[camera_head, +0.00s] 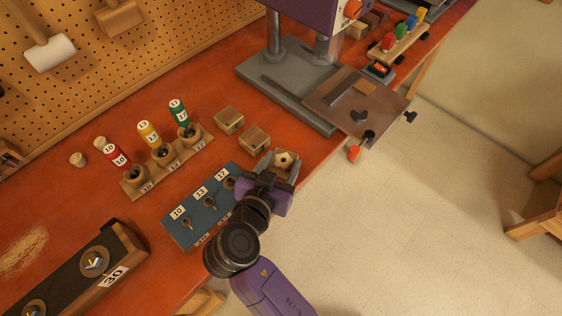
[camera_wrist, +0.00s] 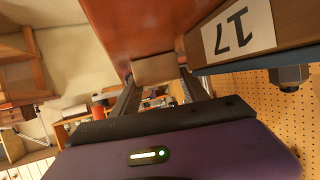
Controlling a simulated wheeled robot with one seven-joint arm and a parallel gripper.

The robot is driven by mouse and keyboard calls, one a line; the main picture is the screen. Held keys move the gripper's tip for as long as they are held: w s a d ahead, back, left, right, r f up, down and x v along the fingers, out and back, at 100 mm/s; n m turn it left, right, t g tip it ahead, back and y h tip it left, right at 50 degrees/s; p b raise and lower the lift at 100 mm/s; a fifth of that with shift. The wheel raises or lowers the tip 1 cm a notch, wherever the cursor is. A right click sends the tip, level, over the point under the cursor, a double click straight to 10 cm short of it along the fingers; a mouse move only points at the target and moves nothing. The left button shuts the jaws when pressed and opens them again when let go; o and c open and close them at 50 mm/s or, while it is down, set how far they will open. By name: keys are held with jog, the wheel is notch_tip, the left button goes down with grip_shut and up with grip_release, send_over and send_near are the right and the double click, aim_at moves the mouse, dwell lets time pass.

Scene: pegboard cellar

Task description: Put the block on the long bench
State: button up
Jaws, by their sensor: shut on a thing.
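The block also shows between the two fingers in the wrist view (camera_wrist: 155,69). The long bench (camera_head: 232,92) has an orange-red top and runs diagonally across the head view. The block is at the bench's front edge, just right of the blue board. I cannot tell whether it touches the bench top. Two similar wooden blocks, one farther back (camera_head: 229,120) and one nearer (camera_head: 254,139), sit on the bench behind it.
A blue board (camera_head: 184,240) marked 10, 13 and 17 lies close left of my gripper. A wooden rack (camera_head: 134,187) with colored bottles stands behind it. A drill press base (camera_head: 284,92) stands to the right. Open floor (camera_head: 430,220) lies in front.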

jog(key=o, duration=1.4)
jog(key=shift+c, duration=0.2)
jog(key=shift+s+a+r, duration=0.1)
jog(key=shift+s+r, duration=0.05)
jog(key=b+v, duration=0.1)
jog(key=v, duration=1)
jog(key=shift+s+a+r, duration=0.1)
jog(key=shift+s, duration=0.25)
